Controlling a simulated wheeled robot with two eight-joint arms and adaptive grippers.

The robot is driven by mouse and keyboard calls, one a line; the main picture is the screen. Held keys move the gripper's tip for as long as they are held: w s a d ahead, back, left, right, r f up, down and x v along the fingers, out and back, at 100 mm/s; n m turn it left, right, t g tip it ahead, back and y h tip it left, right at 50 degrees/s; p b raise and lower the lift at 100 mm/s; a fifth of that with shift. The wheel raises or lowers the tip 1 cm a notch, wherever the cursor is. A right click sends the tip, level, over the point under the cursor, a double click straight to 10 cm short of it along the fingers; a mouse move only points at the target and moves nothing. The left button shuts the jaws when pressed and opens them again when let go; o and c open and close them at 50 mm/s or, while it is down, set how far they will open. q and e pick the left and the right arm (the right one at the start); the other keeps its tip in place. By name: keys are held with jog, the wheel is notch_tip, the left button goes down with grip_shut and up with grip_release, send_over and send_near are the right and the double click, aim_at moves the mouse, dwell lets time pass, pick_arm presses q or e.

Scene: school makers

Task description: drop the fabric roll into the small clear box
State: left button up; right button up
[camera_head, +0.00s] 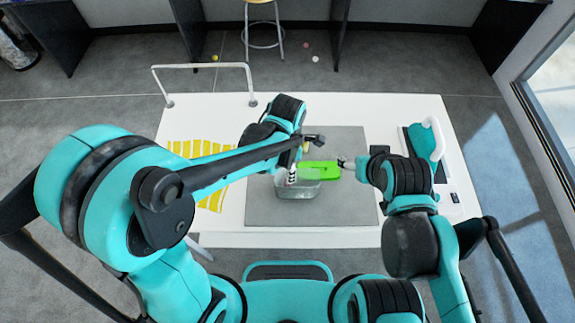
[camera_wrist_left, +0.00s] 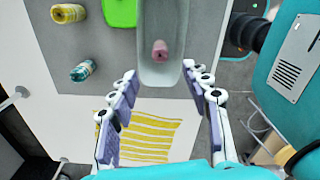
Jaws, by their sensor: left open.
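The small clear box (camera_wrist_left: 150,72) stands on the grey mat under my left gripper; in the head view the box (camera_head: 306,190) is partly hidden by that gripper. A small pink roll (camera_wrist_left: 160,51), which looks like the fabric roll, lies inside the box. My left gripper (camera_wrist_left: 160,72) is open, its fingers apart on either side of the box's near end, with nothing between them. My right gripper (camera_head: 346,163) is at the right of the green tray; its jaws are too small to tell.
A bright green tray (camera_head: 325,170) lies beside the box. A yellow roll (camera_wrist_left: 68,13) and a teal-and-yellow roll (camera_wrist_left: 83,70) lie on the grey mat (camera_head: 350,210). A yellow-striped cloth (camera_wrist_left: 150,135) lies on the white table. The mat's front right is clear.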

pick_arm(q)
notch_tip(320, 180, up, 12)
jog(key=s+a+f+m+t+b, duration=0.2)
jog(key=a+f+m+b, duration=0.3)
jog(key=a+m, duration=0.4)
jog(key=s+a+f+m+t+b, duration=0.3)
jog(key=a+f+m+t+b, duration=0.2)
jog(key=m, duration=0.7)
jog(key=a+f+b, duration=0.1)
jog(key=a+b, duration=0.1)
jog(key=a, duration=0.1)
jog(key=shift+a+f, duration=0.2)
jog(key=shift+a, duration=0.2)
